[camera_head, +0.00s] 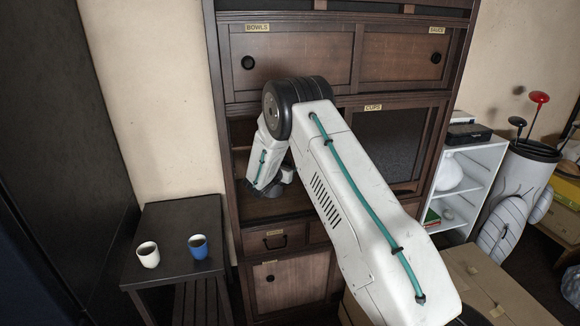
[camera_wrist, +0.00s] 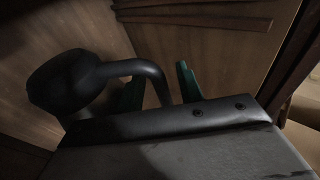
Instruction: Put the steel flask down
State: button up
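In the head view, my forearm reaches into the open bay of the dark wooden cabinet (camera_head: 230,208). My gripper end is low there, mostly hidden in shadow.
The closed cups door (camera_head: 392,145) is right of the open bay. A dark side table (camera_head: 180,220) at left holds a white cup (camera_head: 148,257) and a blue cup (camera_head: 198,248). A white shelf (camera_head: 482,160) and a golf bag (camera_head: 520,180) stand right. A cardboard box (camera_head: 500,290) is front right.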

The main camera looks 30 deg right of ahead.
jog(key=shift+a+r, duration=0.15)
jog(key=v, duration=1.1)
jog(key=s+d+r+m+g+y, duration=0.1)
jog(key=s+r+m+g+y, duration=0.2)
jog(key=s+r+m+g, duration=0.95)
jog(key=s+a+r+m+t+y, duration=0.2)
jog(key=s+a, duration=0.3)
jog(key=s, duration=0.8)
jog(key=s+a+r+m+t+y, duration=0.2)
jog(key=s+a+r+m+y, duration=0.2)
jog(key=s, duration=0.8)
jog(key=s+a+r+m+t+y, duration=0.2)
jog(key=s+a+m+y, duration=0.3)
jog(key=s, duration=0.8)
jog(key=shift+s+a+r, duration=0.35)
jog(key=shift+r, duration=0.1)
